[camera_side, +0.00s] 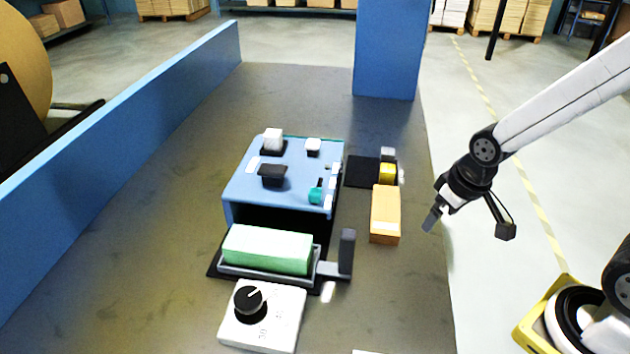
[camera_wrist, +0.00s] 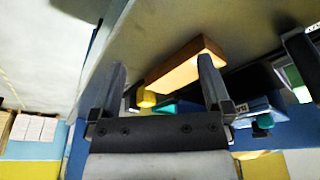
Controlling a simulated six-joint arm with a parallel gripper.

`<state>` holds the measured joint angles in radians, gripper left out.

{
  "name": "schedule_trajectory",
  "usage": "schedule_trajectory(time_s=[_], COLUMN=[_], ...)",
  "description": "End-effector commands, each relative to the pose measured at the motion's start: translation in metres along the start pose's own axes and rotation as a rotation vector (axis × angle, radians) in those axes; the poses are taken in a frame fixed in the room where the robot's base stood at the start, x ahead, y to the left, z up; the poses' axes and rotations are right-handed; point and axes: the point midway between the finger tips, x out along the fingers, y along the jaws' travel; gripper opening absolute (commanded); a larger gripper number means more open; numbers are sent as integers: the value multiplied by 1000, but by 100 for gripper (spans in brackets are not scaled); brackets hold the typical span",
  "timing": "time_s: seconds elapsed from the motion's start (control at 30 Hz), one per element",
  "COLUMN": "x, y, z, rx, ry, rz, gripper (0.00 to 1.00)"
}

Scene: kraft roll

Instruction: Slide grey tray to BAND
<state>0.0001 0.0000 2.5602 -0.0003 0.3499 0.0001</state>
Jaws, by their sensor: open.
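The grey tray (camera_side: 268,272) sits at the open front of the blue box (camera_side: 238,187), on a dark base, and carries a green block (camera_side: 267,248). A dark upright handle (camera_side: 347,250) stands at the tray's right end. I cannot read the word BAND anywhere. My gripper (camera_side: 467,226) is open and empty, at the right edge of the table, well right of the tray and apart from it. In the wrist view my gripper (camera_wrist: 162,66) shows two spread fingers with the orange block (camera_wrist: 185,62) seen beyond them.
The orange block (camera_side: 385,214) lies between my gripper and the blue box. A yellow part (camera_side: 387,174) on a black plate is behind it. A white dial box (camera_side: 262,320) stands in front of the tray. A blue wall (camera_side: 130,105) runs along the left; a blue post (camera_side: 386,50) stands behind.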

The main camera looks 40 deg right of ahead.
Motion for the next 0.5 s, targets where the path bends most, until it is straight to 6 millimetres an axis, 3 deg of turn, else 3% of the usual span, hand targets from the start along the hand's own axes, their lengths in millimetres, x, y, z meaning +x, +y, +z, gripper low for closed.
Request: schedule_trajectory(time_s=[0.3,0.4,0.5], x=[0,0,-1], y=[0,-1,-4], z=[0,-1,-5], rx=[0,-2,-16], ry=[0,0,-2], rz=[0,-1,-3], gripper=[100,74,74])
